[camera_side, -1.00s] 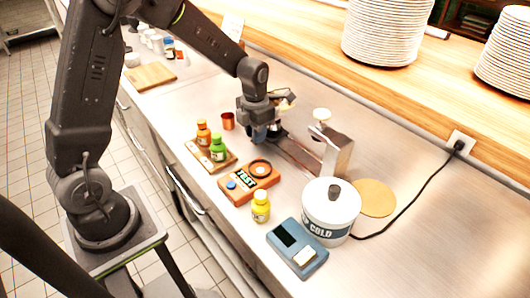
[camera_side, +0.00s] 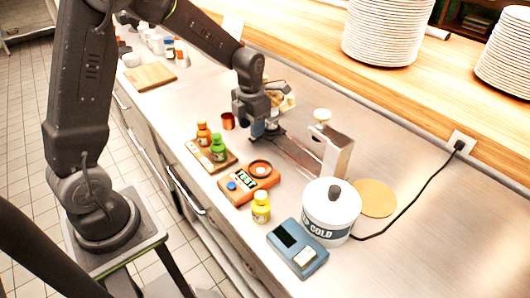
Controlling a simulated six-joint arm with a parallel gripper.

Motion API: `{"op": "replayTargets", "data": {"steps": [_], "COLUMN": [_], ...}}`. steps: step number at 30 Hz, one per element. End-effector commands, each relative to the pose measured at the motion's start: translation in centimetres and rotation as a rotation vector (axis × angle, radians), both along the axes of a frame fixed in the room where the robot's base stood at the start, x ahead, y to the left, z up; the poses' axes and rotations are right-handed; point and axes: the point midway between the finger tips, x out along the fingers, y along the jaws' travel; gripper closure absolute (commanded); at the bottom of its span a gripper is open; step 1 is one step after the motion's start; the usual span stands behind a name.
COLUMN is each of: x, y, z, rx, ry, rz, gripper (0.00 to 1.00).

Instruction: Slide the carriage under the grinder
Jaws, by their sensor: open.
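The grinder (camera_side: 337,155) appears to be the silver metal upright with a pale round knob at its upper left, standing at the right end of a low metal rail (camera_side: 295,155). The carriage (camera_side: 270,136) seems to be the dark piece at the rail's left end, partly hidden by my gripper, apart from the upright. My gripper (camera_side: 259,128) points down at the carriage and is open. Its fingertips are small and partly hidden, so I cannot tell whether they touch the carriage or stand around it.
Left of the rail are a copper cup (camera_side: 228,121), a wooden tray (camera_side: 199,157) with orange and green bottles, and an orange TEST device (camera_side: 249,184).

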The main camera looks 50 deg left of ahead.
Motion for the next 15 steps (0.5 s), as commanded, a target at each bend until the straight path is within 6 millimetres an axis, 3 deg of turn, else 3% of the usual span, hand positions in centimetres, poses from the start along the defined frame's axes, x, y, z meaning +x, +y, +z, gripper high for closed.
{"op": "replayTargets", "data": {"steps": [15], "x": [0.3], "y": [-0.2], "z": [3.9], "rx": [0.000], "ry": [-0.012], "rz": [-0.008], "gripper": [0.57]}}
